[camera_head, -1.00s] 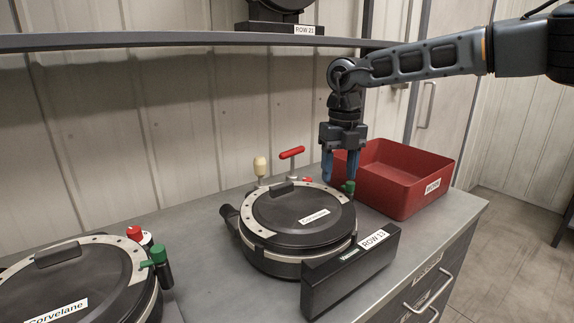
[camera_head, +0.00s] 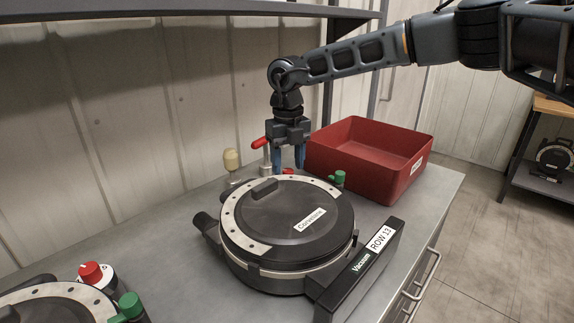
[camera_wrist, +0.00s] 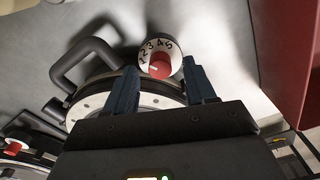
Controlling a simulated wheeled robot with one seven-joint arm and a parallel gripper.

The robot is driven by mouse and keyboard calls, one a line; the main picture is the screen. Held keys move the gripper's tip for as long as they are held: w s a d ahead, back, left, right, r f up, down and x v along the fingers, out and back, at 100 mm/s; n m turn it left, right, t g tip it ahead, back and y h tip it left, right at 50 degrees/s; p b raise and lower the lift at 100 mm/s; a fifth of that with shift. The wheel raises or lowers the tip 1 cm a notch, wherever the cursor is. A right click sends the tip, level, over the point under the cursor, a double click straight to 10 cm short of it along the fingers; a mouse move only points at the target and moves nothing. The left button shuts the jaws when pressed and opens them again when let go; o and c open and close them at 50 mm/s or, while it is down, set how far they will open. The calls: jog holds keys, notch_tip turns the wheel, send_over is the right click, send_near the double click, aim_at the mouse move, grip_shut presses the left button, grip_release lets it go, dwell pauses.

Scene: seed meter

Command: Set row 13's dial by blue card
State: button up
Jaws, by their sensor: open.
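The row 13 meter (camera_head: 290,222) is a round black unit with a pale holed ring; its front bar reads ROW 13 (camera_head: 381,238). Its dial is a red knob on a white numbered disc, clear in the wrist view (camera_wrist: 160,62), with numbers 1 to 5 readable. In the head view only a bit of the dial's red (camera_head: 288,171) shows, behind the meter. My gripper (camera_head: 289,168) is open, pointing down over the dial. In the wrist view the dial lies between and just beyond the fingertips (camera_wrist: 159,68), with no clear contact. No blue card is in view.
A red bin (camera_head: 392,180) stands right of the gripper. A green knob (camera_head: 339,178), a red T-handle (camera_head: 259,143) and a beige knob (camera_head: 231,160) surround the dial. Another meter with a red dial (camera_head: 90,271) is at front left. A shelf (camera_head: 180,17) runs above.

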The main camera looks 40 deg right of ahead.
jog(key=shift+f, duration=0.9)
jog(key=shift+c, duration=0.3)
grip_shut()
jog(key=shift+m, duration=0.3)
jog(key=m, duration=0.5)
jog(key=shift+m, duration=0.3)
jog(key=m+b, duration=0.1)
jog(key=m, duration=0.4)
jog(key=shift+m, duration=0.4)
